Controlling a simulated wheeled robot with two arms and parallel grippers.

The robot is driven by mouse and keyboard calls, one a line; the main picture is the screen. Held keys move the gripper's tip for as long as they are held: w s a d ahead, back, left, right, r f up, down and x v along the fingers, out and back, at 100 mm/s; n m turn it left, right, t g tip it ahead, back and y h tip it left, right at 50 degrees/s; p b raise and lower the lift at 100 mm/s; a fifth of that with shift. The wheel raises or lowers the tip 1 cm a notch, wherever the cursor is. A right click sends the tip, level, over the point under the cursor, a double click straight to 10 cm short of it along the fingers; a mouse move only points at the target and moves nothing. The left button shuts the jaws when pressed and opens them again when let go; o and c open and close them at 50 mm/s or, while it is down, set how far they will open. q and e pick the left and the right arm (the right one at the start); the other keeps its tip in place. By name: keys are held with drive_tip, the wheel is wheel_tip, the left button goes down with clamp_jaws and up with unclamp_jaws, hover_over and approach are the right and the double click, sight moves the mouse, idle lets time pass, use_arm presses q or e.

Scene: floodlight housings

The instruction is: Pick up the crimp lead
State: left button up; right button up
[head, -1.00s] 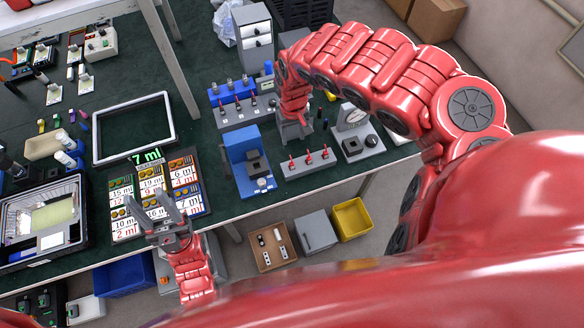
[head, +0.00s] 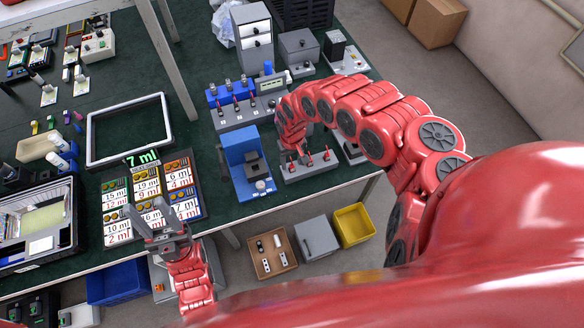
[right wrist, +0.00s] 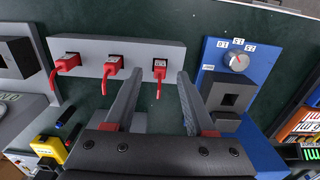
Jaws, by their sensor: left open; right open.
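Three red leads sit in a grey block (right wrist: 180,52), one of them (right wrist: 160,72) at its right end; I cannot tell which is the crimp lead. In the right wrist view my right gripper (right wrist: 161,84) is open, its fingers either side of that right-end lead and apart from it. In the head view the grey block (head: 312,170) stands near the table's front edge, partly hidden by my right gripper (head: 294,153). My left gripper (head: 147,207) is open and empty above the card board (head: 151,185).
A blue stand (head: 236,160) with a dial is beside the block, and shows close on the right in the wrist view (right wrist: 215,52). Behind is a grey rack (head: 232,120) with more red plugs. A yellow and black item (right wrist: 52,148) shows lower left in the wrist view.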

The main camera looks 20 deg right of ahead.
drive_tip(key=shift+f, duration=0.9)
clamp_jaws()
